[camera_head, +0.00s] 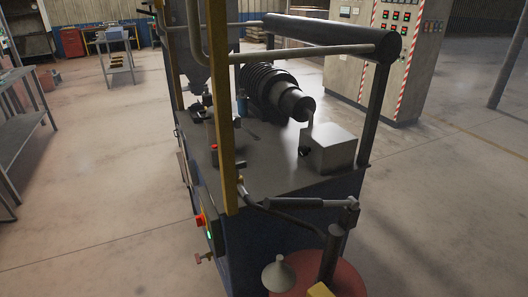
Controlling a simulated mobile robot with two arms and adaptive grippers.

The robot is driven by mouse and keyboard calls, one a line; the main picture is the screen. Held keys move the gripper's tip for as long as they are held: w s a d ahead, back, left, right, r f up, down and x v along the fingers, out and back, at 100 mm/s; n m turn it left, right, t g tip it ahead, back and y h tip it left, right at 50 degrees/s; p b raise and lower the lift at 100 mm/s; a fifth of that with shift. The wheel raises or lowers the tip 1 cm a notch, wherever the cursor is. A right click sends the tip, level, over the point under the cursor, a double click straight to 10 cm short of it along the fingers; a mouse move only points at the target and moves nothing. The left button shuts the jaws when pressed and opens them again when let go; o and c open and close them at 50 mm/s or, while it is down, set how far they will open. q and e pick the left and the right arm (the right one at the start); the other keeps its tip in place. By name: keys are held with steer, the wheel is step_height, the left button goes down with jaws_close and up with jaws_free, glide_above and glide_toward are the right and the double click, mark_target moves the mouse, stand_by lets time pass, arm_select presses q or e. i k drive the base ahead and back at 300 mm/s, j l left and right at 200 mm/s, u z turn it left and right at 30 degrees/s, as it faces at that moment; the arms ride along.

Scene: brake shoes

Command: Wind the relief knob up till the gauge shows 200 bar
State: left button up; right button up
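Neither of my grippers shows in the head view. A dark machine (262,171) with a flat top stands in the middle. I cannot make out a gauge face or any pressure reading.
A yellow post (222,100) and a thick dark bar (335,36) frame the machine. A grey box (328,148) sits on its top. At the front is a red round unit (350,281) with a grey cone (278,274). Floor is open on the left and right.

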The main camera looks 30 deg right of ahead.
mark_target(305, 150)
steer(key=i+j+u, duration=0.2)
steer(key=i+j, duration=0.2)
steer(key=i+j+u, duration=0.2)
steer(key=i+j, duration=0.15)
steer(key=i+j+u, duration=0.25)
steer(key=i, duration=0.35)
steer(key=i+j+z, duration=0.1)
steer(key=i+z, duration=0.4)
steer(key=i+j+z, duration=0.25)
steer(key=i+z, duration=0.2)
steer(key=i+j+z, duration=0.1)
steer(key=z, duration=0.35)
steer(key=i+j+z, duration=0.15)
steer(key=z, duration=0.35)
steer(key=i+j+z, duration=0.25)
steer(key=z, duration=0.2)
steer(key=i+j+z, duration=0.1)
steer(key=z, duration=0.4)
steer(key=j+z, duration=0.45)
